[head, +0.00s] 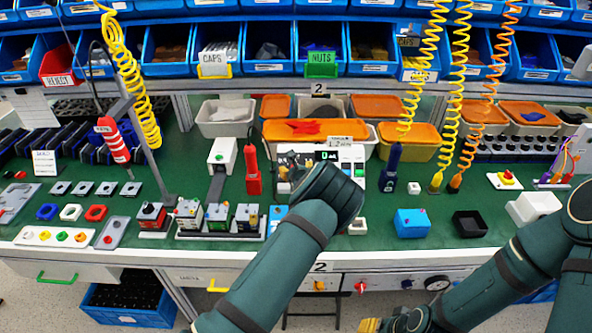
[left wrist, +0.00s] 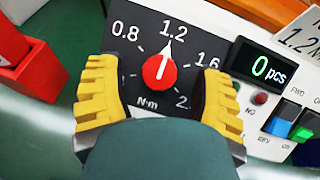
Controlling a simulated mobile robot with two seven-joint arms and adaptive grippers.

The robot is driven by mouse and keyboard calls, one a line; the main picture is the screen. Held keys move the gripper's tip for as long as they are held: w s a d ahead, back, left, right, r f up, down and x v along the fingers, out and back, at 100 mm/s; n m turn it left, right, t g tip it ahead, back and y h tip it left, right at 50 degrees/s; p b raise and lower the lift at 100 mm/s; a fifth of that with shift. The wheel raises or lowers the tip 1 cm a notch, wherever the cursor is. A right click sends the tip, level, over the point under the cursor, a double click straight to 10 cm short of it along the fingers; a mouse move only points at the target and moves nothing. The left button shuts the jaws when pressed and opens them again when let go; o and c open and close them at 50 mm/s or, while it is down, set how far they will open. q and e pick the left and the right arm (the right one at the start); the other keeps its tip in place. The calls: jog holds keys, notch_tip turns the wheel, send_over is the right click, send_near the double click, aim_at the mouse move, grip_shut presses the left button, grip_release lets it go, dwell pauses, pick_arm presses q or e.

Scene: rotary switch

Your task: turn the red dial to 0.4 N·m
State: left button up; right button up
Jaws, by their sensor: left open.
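The red dial (left wrist: 160,71) sits on a dark panel in the left wrist view. Its white pointer is up at the 1.2 mark. The marks 0.8 and 1.6 also show, and another starting with 2 is partly covered. The 0.4 mark is hidden, apparently behind the left finger. My left gripper (left wrist: 158,74) is open, its yellow fingers on either side of the dial with gaps between. In the head view my left wrist hides the dial. My right gripper (head: 384,324) is only partly visible at the bottom edge, its jaws unclear.
A display (left wrist: 268,70) reading 0 pcs and coloured rocker switches (left wrist: 290,120) lie right of the dial. A red hanging tool (head: 252,172) stands just left of the panel. A blue box (head: 412,222) and black tray (head: 470,224) sit on the green bench to the right.

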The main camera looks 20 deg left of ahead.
pick_arm(q)
jog(key=shift+w+a+f, duration=0.1)
jog(key=shift+w+a, duration=0.05)
jog(key=shift+w, duration=0.1)
jog(key=shift+o, duration=0.2)
grip_shut()
